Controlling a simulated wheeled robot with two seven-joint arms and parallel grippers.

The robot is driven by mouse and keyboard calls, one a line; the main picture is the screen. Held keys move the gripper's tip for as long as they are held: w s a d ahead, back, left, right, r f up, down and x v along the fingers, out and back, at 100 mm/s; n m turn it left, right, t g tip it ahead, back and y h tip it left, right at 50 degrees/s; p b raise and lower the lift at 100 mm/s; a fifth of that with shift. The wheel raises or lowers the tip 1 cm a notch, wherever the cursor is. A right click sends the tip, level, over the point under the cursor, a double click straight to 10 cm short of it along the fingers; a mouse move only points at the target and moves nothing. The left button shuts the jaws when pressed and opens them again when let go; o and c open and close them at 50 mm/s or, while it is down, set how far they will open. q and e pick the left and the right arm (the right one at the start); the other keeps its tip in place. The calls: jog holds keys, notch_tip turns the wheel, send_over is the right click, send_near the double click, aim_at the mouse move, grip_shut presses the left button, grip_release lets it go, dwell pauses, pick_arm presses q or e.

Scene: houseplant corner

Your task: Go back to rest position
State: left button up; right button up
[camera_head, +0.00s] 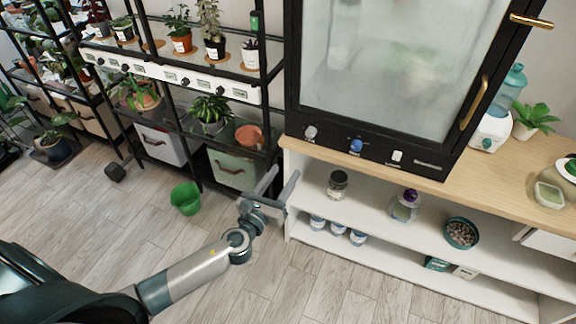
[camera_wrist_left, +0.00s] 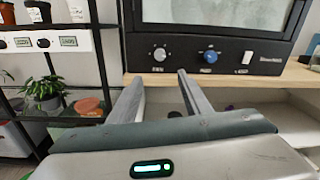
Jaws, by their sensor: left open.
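My left gripper (camera_head: 278,183) reaches in from the lower left of the head view and is held in the air in front of the gap between the black plant shelf and the white cabinet. Its two fingers are spread apart with nothing between them. In the left wrist view the open left gripper (camera_wrist_left: 157,88) points toward the black glass-fronted cabinet (camera_wrist_left: 215,40) and its knobs, apart from them. My right gripper is not in view.
The black plant shelf (camera_head: 271,62) holds several pots and bins. A green bucket (camera_head: 186,198) stands on the floor. The white cabinet with wooden top (camera_head: 300,146) carries the glass-fronted cabinet (camera_head: 385,145). The wooden floor (camera_head: 330,285) in front is clear.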

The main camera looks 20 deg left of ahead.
pick_arm(q)
jog(key=s+a+f+n+g, duration=0.1)
jog(key=s+f+n+g, duration=0.3)
jog(key=f, duration=0.7)
jog(key=s+f+n+g+y, duration=0.1)
jog(key=s+f+n, duration=0.5)
jog(key=f, duration=0.5)
jog(key=s+a+f+n+g, duration=0.1)
jog(key=s+f+n+g, duration=0.4)
jog(key=f, duration=0.6)
jog(key=s+d+f+n+g, duration=0.1)
jog(key=s+d+f+n, duration=0.1)
jog(key=s+f+n, duration=0.6)
jog(key=s+d+f+n+g, duration=0.2)
jog(key=s+f+n, duration=0.7)
jog(key=s, duration=0.9)
jog(key=shift+d+f+h, duration=0.3)
jog(key=shift+d+f, duration=0.15)
jog(key=shift+d, duration=0.25)
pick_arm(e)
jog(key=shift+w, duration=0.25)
pick_arm(q)
jog(key=shift+w, duration=0.1)
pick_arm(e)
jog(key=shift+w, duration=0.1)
